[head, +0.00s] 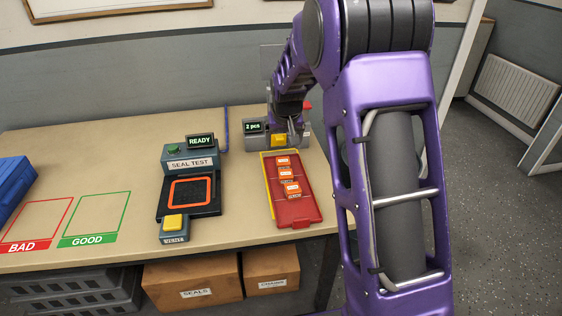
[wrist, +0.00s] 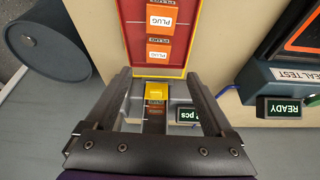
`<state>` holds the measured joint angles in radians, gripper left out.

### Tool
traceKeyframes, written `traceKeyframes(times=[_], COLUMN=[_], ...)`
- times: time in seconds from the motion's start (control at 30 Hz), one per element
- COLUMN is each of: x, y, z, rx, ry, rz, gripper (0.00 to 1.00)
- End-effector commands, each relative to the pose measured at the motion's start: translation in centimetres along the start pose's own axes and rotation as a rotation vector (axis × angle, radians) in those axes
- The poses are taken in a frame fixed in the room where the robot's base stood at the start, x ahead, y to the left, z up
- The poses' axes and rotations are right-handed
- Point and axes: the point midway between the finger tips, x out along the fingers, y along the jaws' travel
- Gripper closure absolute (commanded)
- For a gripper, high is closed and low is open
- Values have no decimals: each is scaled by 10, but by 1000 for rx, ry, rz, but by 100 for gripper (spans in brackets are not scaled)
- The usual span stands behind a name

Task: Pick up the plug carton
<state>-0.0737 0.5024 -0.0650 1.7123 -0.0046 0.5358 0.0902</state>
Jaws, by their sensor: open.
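Orange cartons marked PLUG lie in a row in a red tray with a yellow rim; the tray (head: 300,211) is on the table's right side in the head view. One plug carton (head: 292,188) lies towards the near end, and others (head: 283,160) lie farther back. In the wrist view the lettering reads on two cartons (wrist: 160,19) (wrist: 158,51). My gripper (wrist: 158,73) is open and empty, its fingertips near the tray's back edge. In the head view my gripper (head: 295,130) hangs by the tray's far end, small and partly unclear.
A grey unit with a yellow button (head: 279,140) and "2 pcs" display (head: 253,127) stands behind the tray. The seal test station (head: 190,163) stands left of it, showing READY. Bare table lies between them. BAD (head: 35,225) and GOOD (head: 97,218) areas are empty.

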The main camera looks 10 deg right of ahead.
Motion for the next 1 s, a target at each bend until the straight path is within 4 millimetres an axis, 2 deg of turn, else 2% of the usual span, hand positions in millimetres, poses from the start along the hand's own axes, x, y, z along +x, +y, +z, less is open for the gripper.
traceKeyframes(times=[0.03, 0.1, 0.37, 0.7, 0.93, 0.97, 1.0], x=[12, 21, 35, 80, 83, 82, 82], y=[0, 0, 0, 5, 4, 4, 4], z=[1, 1, 1, 7, 6, 6, 6], rx=[0, 0, 0, 1, 0, 0, 0], ry=[-2, -3, -1, -2, 0, 0, 0], rz=[0, 0, 0, 0, -1, -1, -1], gripper=[12, 12, 12, 12, 12, 14, 21])
